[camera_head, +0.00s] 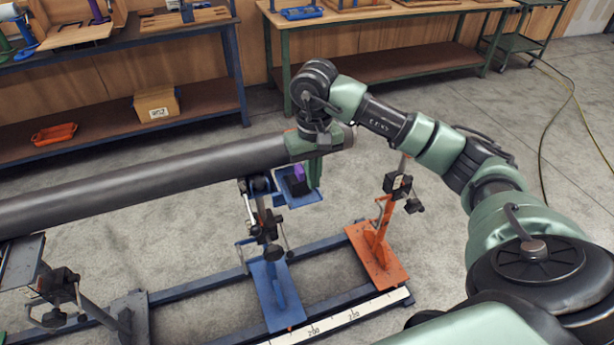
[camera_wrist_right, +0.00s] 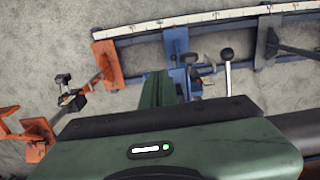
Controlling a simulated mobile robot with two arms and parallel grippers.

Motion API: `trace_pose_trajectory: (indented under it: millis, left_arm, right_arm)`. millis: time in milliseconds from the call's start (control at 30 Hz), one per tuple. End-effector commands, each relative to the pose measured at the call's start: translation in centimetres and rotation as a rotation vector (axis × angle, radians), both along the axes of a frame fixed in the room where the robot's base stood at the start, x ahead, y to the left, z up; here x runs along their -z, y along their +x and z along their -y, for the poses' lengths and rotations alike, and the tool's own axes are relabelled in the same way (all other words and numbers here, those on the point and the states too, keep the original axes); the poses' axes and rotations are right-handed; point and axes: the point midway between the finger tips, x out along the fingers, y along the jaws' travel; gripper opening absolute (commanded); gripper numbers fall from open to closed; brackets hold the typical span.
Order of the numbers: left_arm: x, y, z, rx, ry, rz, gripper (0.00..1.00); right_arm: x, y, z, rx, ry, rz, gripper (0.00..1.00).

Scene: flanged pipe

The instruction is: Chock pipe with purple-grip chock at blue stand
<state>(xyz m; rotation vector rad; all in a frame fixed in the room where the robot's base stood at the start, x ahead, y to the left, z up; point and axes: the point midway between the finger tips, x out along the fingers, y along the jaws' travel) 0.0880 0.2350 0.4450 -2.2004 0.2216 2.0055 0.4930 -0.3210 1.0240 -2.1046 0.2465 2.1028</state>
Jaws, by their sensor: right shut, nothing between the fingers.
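The grey pipe (camera_head: 150,180) runs from the left edge to above the blue stand (camera_head: 272,290), which also shows in the right wrist view (camera_wrist_right: 176,45). A small purple piece, apparently the chock's grip (camera_head: 299,172), shows at the stand's blue top plate (camera_head: 308,198), just beside my right fingers. The rest of the chock is mostly hidden, and whether it touches the pipe cannot be told. My right gripper (camera_head: 315,175) is shut and empty, pointing down beside the pipe's right end. Its green fingers show in the right wrist view (camera_wrist_right: 165,88). My left gripper is not in view.
An orange stand (camera_head: 378,255) is right of the blue one; a grey stand (camera_head: 132,310) is at left. A blue rail frame with a white ruler (camera_head: 340,318) lies on the floor. Benches (camera_head: 130,40) line the back. The floor right of the orange stand is clear.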

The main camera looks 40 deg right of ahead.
Motion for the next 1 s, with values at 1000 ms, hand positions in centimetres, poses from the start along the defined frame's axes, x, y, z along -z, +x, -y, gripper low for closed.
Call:
trace_pose_trajectory:
  millis: [1000]
  left_arm:
    - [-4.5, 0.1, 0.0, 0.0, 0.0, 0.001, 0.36]
  right_arm:
    - [8.1, 3.9, 0.8, 0.001, 0.005, 0.0, 0.0]
